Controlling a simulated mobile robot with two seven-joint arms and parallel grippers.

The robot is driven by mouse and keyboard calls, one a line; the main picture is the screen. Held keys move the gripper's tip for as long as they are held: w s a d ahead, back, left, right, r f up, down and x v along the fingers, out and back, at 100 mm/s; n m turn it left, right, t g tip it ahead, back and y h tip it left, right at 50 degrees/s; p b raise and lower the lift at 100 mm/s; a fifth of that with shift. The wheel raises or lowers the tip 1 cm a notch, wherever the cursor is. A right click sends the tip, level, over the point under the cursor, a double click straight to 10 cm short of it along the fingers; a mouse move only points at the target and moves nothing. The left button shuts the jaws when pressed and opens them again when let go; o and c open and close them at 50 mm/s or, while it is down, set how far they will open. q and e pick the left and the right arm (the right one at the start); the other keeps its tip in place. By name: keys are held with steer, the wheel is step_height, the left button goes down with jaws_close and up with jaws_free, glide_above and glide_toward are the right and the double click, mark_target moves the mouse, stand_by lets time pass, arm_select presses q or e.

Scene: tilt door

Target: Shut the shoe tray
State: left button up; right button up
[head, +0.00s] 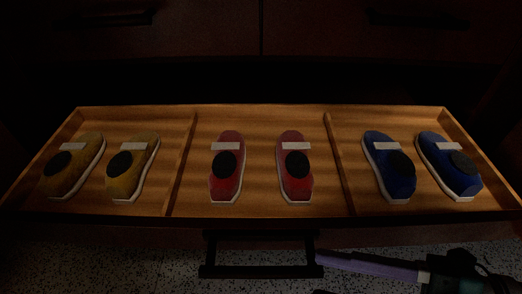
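The shoe tray (260,211) is a wide wooden pull-out tray, standing open below a dark cabinet. Two dividers split it into three compartments, each with a pair of shoes: yellow (133,165), red (228,170) and blue (392,168). A black bar handle (258,271) hangs at the middle of its front. My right gripper (325,257) comes in from the lower right, its purple-grey finger reaching to the right end of the handle. I cannot tell whether it touches the handle or how far it is open. My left gripper is not in view.
Dark cabinet fronts (180,35) with black handles (105,17) lie above the tray, with a dark gap between. Speckled floor (100,260) shows below the tray and is clear at the left. A small dark part at the bottom edge is unclear.

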mark_target(278, 276)
steer(key=shift+w+d+f+g+b, duration=0.1)
steer(key=shift+f+g+b, duration=0.1)
steer(key=shift+f, duration=0.35)
steer(key=shift+w+d+f+g+b, duration=0.1)
steer(key=shift+f+b, duration=0.1)
steer(key=shift+f, duration=0.35)
steer(key=shift+a+f, duration=0.1)
steer(key=shift+a, duration=0.3)
steer(key=b+x, duration=0.3)
steer(key=x, duration=0.5)
steer(key=shift+s+a+b, duration=0.15)
steer(key=shift+a+b, duration=0.05)
steer(key=shift+b, duration=0.15)
steer(key=shift+a, duration=0.3)
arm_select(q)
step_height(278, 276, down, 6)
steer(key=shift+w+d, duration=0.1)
arm_select(e)
steer(key=shift+c, duration=0.3)
steer(key=c, duration=0.6)
jaws_close()
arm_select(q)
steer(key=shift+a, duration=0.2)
